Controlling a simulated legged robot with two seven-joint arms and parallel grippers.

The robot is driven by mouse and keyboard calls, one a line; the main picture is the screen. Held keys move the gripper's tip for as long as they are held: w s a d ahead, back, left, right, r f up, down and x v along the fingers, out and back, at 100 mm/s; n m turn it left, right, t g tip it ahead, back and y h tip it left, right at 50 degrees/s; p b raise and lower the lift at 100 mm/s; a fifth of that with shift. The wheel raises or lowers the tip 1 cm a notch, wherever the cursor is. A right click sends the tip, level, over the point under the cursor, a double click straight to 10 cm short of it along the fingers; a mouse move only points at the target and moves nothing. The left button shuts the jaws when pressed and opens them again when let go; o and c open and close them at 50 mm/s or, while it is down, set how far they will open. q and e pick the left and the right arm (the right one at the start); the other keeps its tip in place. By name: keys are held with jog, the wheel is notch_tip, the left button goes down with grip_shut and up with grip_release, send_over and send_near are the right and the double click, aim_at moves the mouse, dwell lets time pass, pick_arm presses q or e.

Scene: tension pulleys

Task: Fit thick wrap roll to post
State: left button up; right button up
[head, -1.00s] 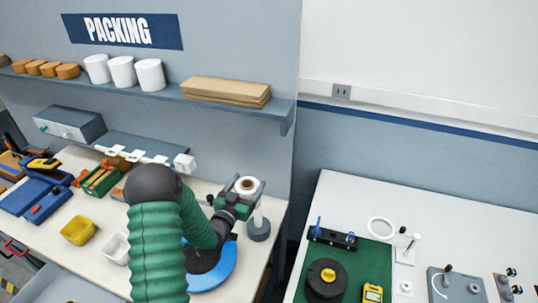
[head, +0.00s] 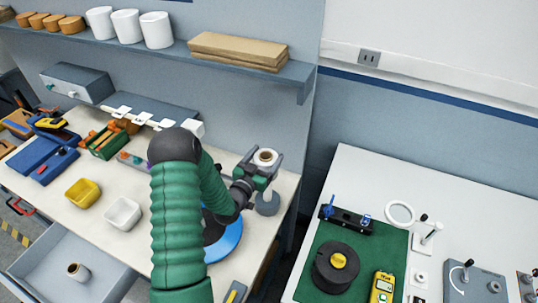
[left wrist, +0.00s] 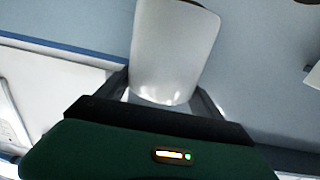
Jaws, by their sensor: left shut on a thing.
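My left gripper (head: 262,168) is shut around a white wrap roll (head: 265,157) with a brown core, held upright with its open top facing up. In the left wrist view the white roll (left wrist: 172,50) fills the space between the fingers. The round grey base of the post (head: 267,204) stands on the packing bench, just below the gripper. The post itself is mostly hidden by the gripper and roll. I cannot tell whether it is inside the core. My right gripper is not in view.
A blue disc (head: 226,241) lies on the packing bench (head: 150,250) under my left arm. A yellow bin (head: 82,193) and a white bin (head: 123,213) stand to the left. An open drawer (head: 45,265) holds a small roll (head: 78,271). A shelf (head: 180,52) overhangs behind.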

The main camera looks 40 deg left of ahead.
pick_arm(q)
jog(key=shift+s+a+f, duration=0.1)
jog(key=shift+a+f, duration=0.15)
jog(key=shift+s+d+r, duration=0.1)
jog(key=shift+s+d, duration=0.1)
jog(key=d, duration=0.1)
jog(key=d+r, duration=0.1)
jog(key=shift+s+d, duration=0.1)
jog(key=shift+d, duration=0.3)
jog(key=shift+w, duration=0.2)
jog(key=shift+a+f, duration=0.2)
jog(key=shift+a, duration=0.15)
jog(key=a, duration=0.1)
jog(key=a+f, duration=0.1)
jog(key=shift+s+a+b, duration=0.3)
jog(key=shift+b, duration=0.1)
jog(key=shift+c, duration=0.8)
jog(key=shift+d+r, duration=0.15)
jog(key=shift+d, duration=0.45)
jog(key=shift+a, duration=0.3)
jog(key=shift+d+b, duration=0.3)
jog(key=shift+d, duration=0.1)
jog(key=shift+d+r, duration=0.15)
jog(key=shift+d, duration=0.1)
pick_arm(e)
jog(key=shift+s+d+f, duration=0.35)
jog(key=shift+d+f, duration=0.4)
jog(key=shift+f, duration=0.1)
